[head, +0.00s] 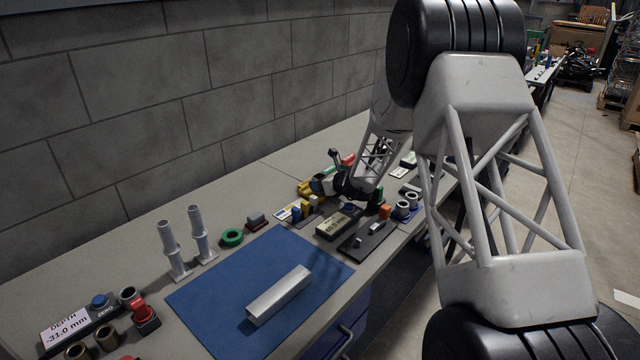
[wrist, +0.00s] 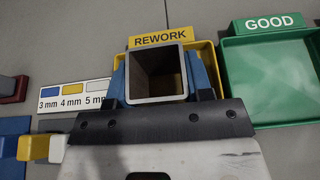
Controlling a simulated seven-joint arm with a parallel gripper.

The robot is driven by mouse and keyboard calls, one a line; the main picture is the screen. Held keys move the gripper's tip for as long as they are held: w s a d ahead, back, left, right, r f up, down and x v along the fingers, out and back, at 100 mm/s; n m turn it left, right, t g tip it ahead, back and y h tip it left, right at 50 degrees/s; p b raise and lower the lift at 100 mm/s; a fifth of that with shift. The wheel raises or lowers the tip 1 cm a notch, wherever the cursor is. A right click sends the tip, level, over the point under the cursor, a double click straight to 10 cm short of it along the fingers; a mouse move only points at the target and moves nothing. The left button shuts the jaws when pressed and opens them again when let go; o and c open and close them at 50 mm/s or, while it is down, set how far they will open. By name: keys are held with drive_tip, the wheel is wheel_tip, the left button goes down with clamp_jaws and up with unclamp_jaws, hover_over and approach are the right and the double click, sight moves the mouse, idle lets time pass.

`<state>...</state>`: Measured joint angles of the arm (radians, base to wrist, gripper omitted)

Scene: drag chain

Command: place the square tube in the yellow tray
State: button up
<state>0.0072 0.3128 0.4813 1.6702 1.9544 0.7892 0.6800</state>
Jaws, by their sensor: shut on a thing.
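My gripper (wrist: 160,78) is shut on a grey square tube (wrist: 157,99), its open square end facing the wrist camera between two blue fingers. The yellow tray (wrist: 207,52), labelled REWORK, lies straight behind the tube in the wrist view; the tube and fingers cover most of its inside. I cannot tell whether the tube touches the tray. In the head view, my gripper is small and far along the bench, beside a bit of yellow (head: 304,189), and the held tube is hard to make out.
A green tray (wrist: 270,85) labelled GOOD stands right of the yellow one. A label strip (wrist: 75,95) and blue and yellow blocks lie left. In the head view, a silver bar (head: 279,296) lies on the blue mat (head: 220,300); grey posts (head: 170,250) stand near the wall.

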drive_tip(key=shift+f, duration=0.15)
drive_tip(key=o, duration=1.1)
drive_tip(key=shift+o, duration=0.2)
drive_tip(key=shift+s+d+r, duration=0.25)
drive_tip(key=shift+d+r, duration=0.05)
drive_tip(key=shift+r, duration=0.05)
drive_tip(key=shift+v, duration=5.6)
